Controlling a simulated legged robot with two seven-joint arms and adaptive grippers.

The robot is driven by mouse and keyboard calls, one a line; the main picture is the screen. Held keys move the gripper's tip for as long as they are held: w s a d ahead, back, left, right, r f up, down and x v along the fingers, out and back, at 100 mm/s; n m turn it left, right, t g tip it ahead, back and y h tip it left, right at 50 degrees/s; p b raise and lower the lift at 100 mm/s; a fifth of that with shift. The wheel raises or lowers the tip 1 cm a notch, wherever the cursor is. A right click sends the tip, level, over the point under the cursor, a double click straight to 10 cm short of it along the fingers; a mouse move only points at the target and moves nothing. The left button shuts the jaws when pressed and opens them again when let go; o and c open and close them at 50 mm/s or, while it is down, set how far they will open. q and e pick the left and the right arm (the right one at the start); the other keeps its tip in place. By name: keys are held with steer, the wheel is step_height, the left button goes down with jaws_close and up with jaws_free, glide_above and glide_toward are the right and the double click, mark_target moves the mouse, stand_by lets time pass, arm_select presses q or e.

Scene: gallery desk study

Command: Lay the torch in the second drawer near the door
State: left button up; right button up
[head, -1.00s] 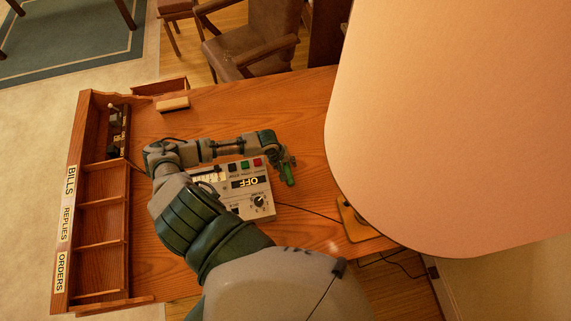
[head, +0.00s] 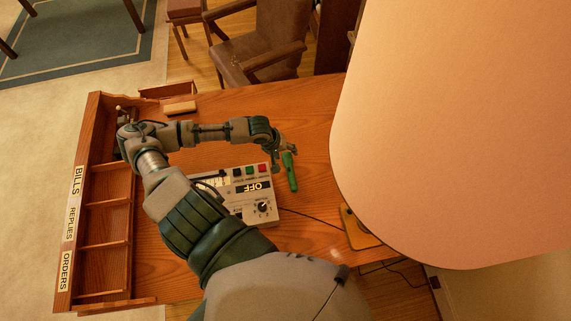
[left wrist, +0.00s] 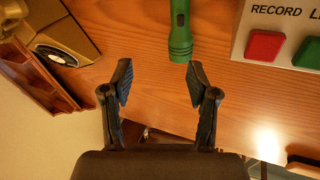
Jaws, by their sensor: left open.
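A green torch (head: 290,172) lies on the wooden desk, just right of the recorder box. My left gripper (head: 281,148) is at the torch's far end, its arm reaching over the box. In the left wrist view the left gripper (left wrist: 160,82) is open and empty. The torch (left wrist: 180,32) shows there beyond the fingertips, nearer the right finger, its upper part cut off by the frame. An open wooden compartment, perhaps a drawer, (head: 166,88) juts out at the desk's far left corner. I cannot tell which drawer it is. My right gripper is not in view.
The recorder box (head: 262,209) with coloured buttons sits under my left arm. Pigeonholes marked BILLS, REPLIES and ORDERS (head: 106,222) line the desk's left side. A large lampshade (head: 450,130) hides the right. A chair (head: 262,50) stands beyond the desk. Bare desk (head: 250,105) lies behind my forearm.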

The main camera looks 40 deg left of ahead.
arm_select(q)
steer(key=w+d+r+m+t+h, duration=0.35)
steer(key=w+r+m+t, duration=0.45)
steer(key=w+r+m, duration=0.55)
steer(key=s+d+r+m+g+h, duration=0.15)
steer(key=d+r+m+h, duration=0.35)
steer(key=m, duration=0.7)
steer(key=s+d+r+m+g+h, duration=0.1)
steer(key=s+d+r+m+h, duration=0.2)
steer(key=d+m, duration=0.7)
step_height(320, 180, down, 3)
steer(key=s+a+m+g+h, duration=0.1)
steer(key=s+m+g, duration=0.25)
steer(key=m, duration=0.65)
steer(key=m+g+y, duration=0.6)
steer(key=m+y, duration=0.8)
steer(key=m, duration=1.1)
glide_toward(290, 167)
step_height(290, 167, down, 4)
steer(key=shift+w+a+r+y+p, duration=0.15)
steer(key=shift+w+y+p, duration=0.1)
steer(key=shift+p, duration=0.85)
steer(key=shift+s+d+f+p, duration=0.15)
steer(key=shift+f+p, duration=0.25)
steer(key=shift+f, duration=1.1)
steer(key=shift+s+d+f+p, duration=0.1)
steer(key=shift+d+f+p, duration=0.2)
steer(key=shift+f, duration=1.25)
steer(key=shift+a, duration=0.15)
jaws_close()
